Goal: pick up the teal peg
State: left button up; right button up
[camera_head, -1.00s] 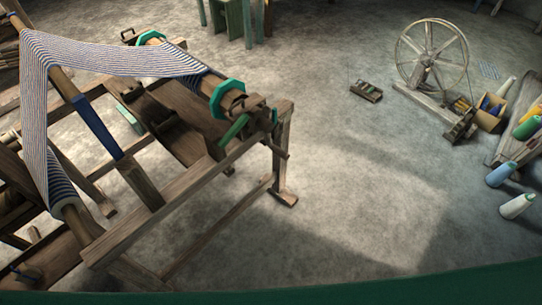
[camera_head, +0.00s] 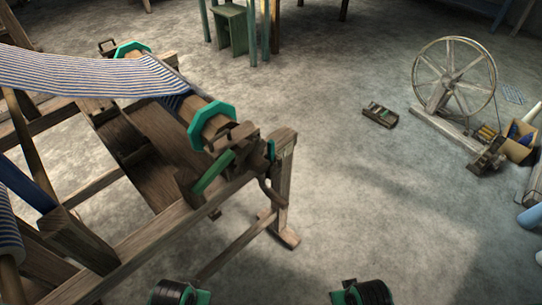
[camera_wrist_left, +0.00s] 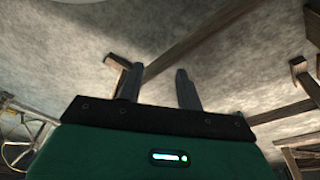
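A small teal piece (camera_head: 271,150) sits at the end of the loom's front beam, beside the corner post; I cannot tell surely whether it is the peg. A longer green bar (camera_head: 212,172) leans by the beam bracket, under the teal octagonal flange (camera_head: 212,126). My left gripper (camera_wrist_left: 158,84) is open and empty in the left wrist view, its two dark fingers apart above the floor. In the head view only black and teal parts of my arms show at the bottom edge, well below the loom corner. My right gripper is not seen.
The wooden loom (camera_head: 160,220) with striped cloth (camera_head: 85,75) fills the left side. A spinning wheel (camera_head: 455,80) stands at right, with a small wooden tool (camera_head: 380,114) on the floor. A green stool (camera_head: 229,28) is behind. The floor at centre right is clear.

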aim_at(271, 143)
jog(key=k+j+z, duration=0.85)
jog(key=k+l, duration=0.1)
